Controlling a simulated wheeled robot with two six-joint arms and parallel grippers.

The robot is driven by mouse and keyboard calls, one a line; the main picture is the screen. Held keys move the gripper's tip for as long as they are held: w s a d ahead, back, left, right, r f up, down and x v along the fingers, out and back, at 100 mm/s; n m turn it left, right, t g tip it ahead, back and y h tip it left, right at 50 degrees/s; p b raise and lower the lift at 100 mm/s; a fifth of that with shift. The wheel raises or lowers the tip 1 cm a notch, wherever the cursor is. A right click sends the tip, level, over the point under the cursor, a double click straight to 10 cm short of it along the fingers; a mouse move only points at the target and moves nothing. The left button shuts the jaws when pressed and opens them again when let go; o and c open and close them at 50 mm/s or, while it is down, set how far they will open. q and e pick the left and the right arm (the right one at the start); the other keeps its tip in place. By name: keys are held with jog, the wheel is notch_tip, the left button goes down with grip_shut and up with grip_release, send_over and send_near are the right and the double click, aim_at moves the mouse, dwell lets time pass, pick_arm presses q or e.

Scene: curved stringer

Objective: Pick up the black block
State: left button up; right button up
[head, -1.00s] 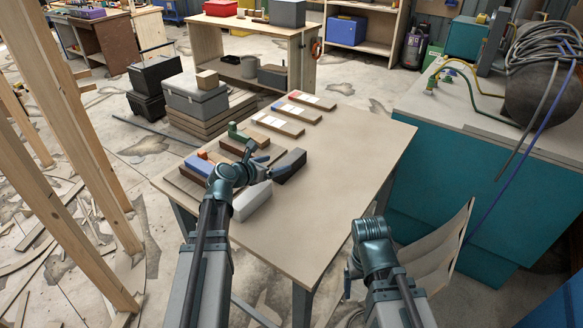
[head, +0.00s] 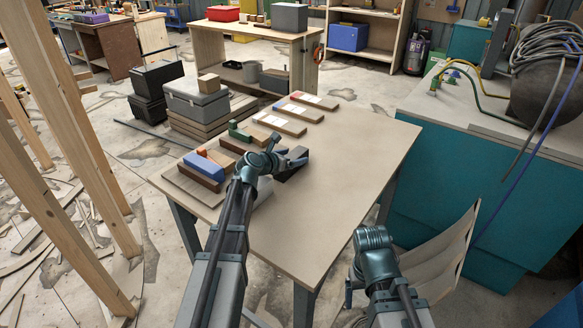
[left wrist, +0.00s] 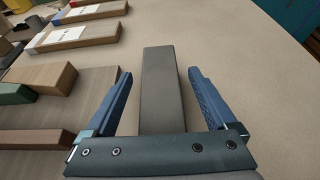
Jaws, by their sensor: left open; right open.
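The black block (left wrist: 162,85) lies lengthwise between the two blue fingers of my open left gripper (left wrist: 160,73) in the left wrist view, with visible gaps at both sides. Its near end is hidden by the gripper's body. In the head view my left gripper (head: 296,158) is over the black block (head: 287,175), which is mostly covered. My right gripper (head: 349,288) hangs low beyond the table's front right edge, away from the block, and its fingers show poorly.
The table (head: 340,190) is clear to the right. A brown board (left wrist: 90,105), a green block (head: 238,132) and a blue block (head: 205,166) lie left of the block. Labelled boards (head: 281,125) lie farther back. A pale block (head: 263,190) is mostly hidden by my left arm.

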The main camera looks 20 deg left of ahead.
aim_at(293, 156)
pick_arm(q)
grip_shut()
dwell(0.5)
jog(key=shift+r, duration=0.15)
notch_tip(293, 156, up, 10)
jog(key=p, duration=1)
